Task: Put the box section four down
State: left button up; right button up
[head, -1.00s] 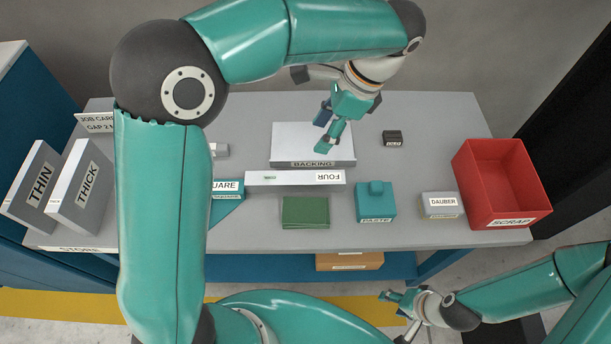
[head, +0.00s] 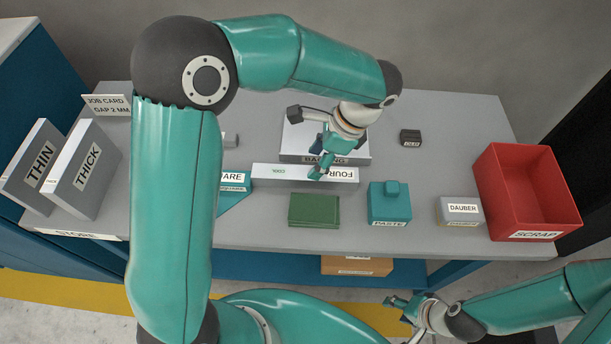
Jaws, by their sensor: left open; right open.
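The box section four (head: 275,174) is a long pale grey bar with an upside-down FOUR label. It lies on the bench just in front of the BACKING block (head: 357,152). My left gripper (head: 320,172) is open, over the bar near its label and partly covering it. I cannot tell whether its fingers touch the bar. My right gripper (head: 402,305) is open and empty, low in front of the bench.
A green pad (head: 314,209), the teal PASTE pot (head: 389,204), the DAUBER block (head: 459,210) and the red SCRAP bin (head: 577,219) stand along the front. A teal square (head: 236,193), THICK (head: 87,172) and THIN (head: 38,165) panels stand left.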

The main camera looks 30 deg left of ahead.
aim_at(306, 172)
pick_arm(q)
jog(key=shift+x, duration=3.3)
jog(key=shift+w+a, duration=0.1)
jog(key=shift+a, duration=0.05)
jog(key=shift+c, duration=0.3)
grip_shut()
